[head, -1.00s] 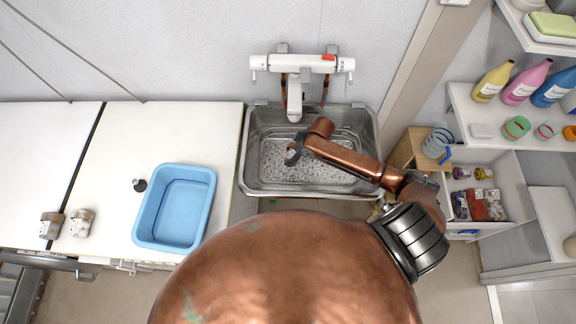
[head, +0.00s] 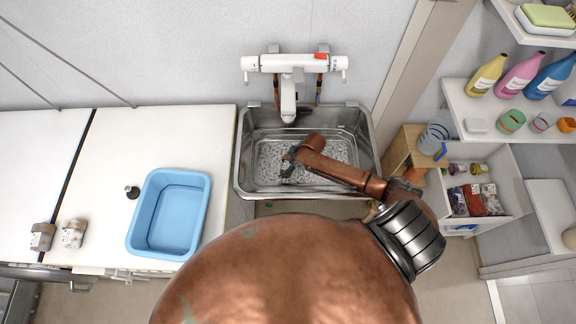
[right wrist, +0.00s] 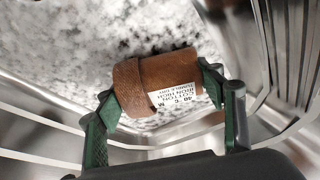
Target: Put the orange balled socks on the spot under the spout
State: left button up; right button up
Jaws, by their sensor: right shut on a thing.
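The orange balled socks (right wrist: 165,82) show as a rust-orange roll with a white printed label in the right wrist view. My right gripper (right wrist: 160,90) is shut on them, one dark green finger at each end. In the head view my right gripper (head: 287,168) is over the left part of the metal basin (head: 243,165), nearer its front than the spout; I cannot make out the socks there. The white spout (head: 288,102) points down over the basin's back part. The spot under it is not distinct. My left gripper is not in view.
The basin has steep metal walls and a speckled grey-white bottom (right wrist: 60,40). A blue tub (head: 170,213) stands on the white counter to the left. A wooden stand and shelves with bottles (head: 520,72) are to the right.

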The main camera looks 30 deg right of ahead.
jog(key=shift+f, duration=0.15)
jog(key=o, duration=1.1)
jog(key=p+v, duration=0.2)
jog(key=v, duration=1)
jog(key=shift+w+r, duration=0.1)
jog(key=shift+r, duration=0.1)
